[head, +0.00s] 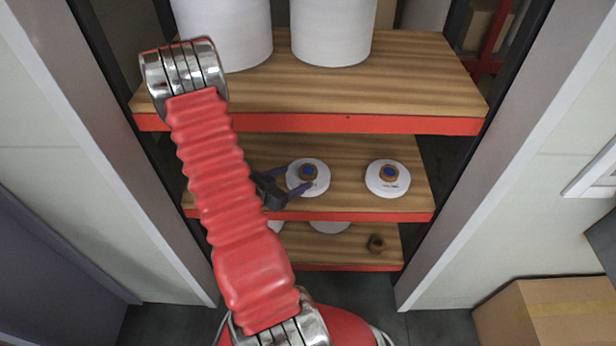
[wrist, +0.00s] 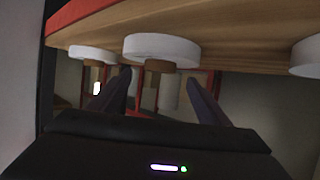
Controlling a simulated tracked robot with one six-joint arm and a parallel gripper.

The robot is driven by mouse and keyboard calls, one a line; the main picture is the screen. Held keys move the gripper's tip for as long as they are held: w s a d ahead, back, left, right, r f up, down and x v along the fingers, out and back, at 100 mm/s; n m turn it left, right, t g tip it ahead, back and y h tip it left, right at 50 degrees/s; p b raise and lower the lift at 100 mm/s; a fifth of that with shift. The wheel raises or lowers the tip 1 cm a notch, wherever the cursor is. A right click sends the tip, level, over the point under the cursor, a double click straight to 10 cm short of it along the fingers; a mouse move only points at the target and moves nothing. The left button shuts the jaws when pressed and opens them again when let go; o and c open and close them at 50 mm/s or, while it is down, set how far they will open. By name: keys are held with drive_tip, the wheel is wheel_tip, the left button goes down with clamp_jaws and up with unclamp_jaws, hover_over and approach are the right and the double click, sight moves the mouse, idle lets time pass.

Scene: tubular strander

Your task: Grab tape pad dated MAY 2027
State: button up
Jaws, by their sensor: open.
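Two white round pads with brown cores and blue centres lie on the middle shelf (head: 350,150) in the head view: a left pad (head: 318,183) and a right pad (head: 387,190). Each bears small dark print that I cannot read, so I cannot tell which is dated MAY 2027. My gripper (head: 298,178) is open at the left pad, its fingers pointing towards the core. The wrist view looks upside down; a white pad (wrist: 162,46) and its brown core (wrist: 147,66) show between my open fingers (wrist: 158,80). I cannot tell whether they touch.
The upper shelf (head: 330,95) overhangs behind, with large white rolls (head: 332,30). Upright frames stand on both sides. Another white pad (wrist: 306,56) shows at the wrist view's right edge.

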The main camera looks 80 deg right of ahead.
sight(307, 171)
drive_tip(key=shift+d, duration=0.2)
drive_tip(key=shift+x, duration=2.55)
drive_tip(key=shift+c, duration=0.4)
drive_tip(key=c, duration=1.3)
drive_tip(key=shift+o, duration=0.2)
drive_tip(key=shift+r, duration=0.1)
wheel_tip(307, 171, up, 10)
